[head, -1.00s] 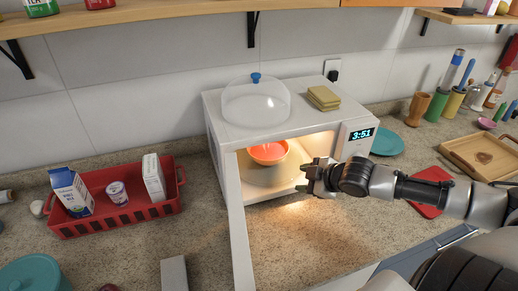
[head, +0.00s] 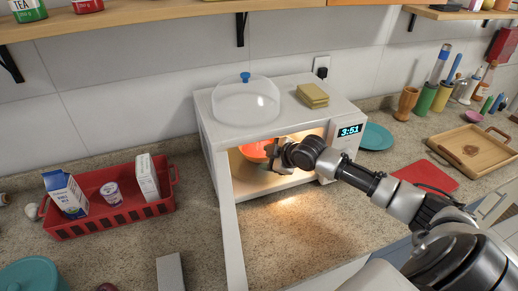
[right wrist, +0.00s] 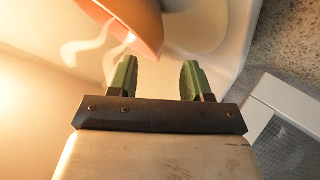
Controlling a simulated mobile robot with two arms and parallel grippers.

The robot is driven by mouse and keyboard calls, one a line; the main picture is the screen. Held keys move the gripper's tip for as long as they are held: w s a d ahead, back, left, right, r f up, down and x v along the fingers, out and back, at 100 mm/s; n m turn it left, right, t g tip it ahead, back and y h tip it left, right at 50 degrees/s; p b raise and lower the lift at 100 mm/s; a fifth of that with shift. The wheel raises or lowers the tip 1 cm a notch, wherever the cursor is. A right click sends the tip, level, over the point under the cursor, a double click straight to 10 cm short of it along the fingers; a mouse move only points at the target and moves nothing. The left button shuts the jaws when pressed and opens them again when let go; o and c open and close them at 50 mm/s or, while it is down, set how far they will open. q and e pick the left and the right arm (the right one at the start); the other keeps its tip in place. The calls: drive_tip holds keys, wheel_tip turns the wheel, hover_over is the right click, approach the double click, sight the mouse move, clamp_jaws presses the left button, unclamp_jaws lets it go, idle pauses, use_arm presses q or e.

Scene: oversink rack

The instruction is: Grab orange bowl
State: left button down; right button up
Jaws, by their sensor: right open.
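The orange bowl (head: 256,151) sits inside the lit white microwave (head: 230,133), whose door is open. My right gripper (head: 281,155) reaches into the microwave opening and covers the right part of the bowl in the head view. In the right wrist view, the bowl (right wrist: 135,22) is at the top, just beyond the fingers of my right gripper (right wrist: 158,78). The fingers are apart with nothing between them. The left finger is close to the bowl's edge; I cannot tell whether it touches. My left gripper is not in view.
The open microwave door (head: 227,215) stands toward me, left of my right arm. A clear dome lid (head: 246,102) and yellow sponges (head: 312,95) are on top of the microwave. A red basket (head: 110,200) stands to the left.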

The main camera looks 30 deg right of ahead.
sight(257, 158)
drive_tip(key=shift+w+a+r, duration=0.1)
drive_tip(key=shift+w+a, duration=0.1)
drive_tip(key=shift+w, duration=0.3)
drive_tip(key=p+x, duration=0.1)
drive_tip(key=x, duration=0.4)
drive_tip(key=shift+c, duration=0.2)
clamp_jaws()
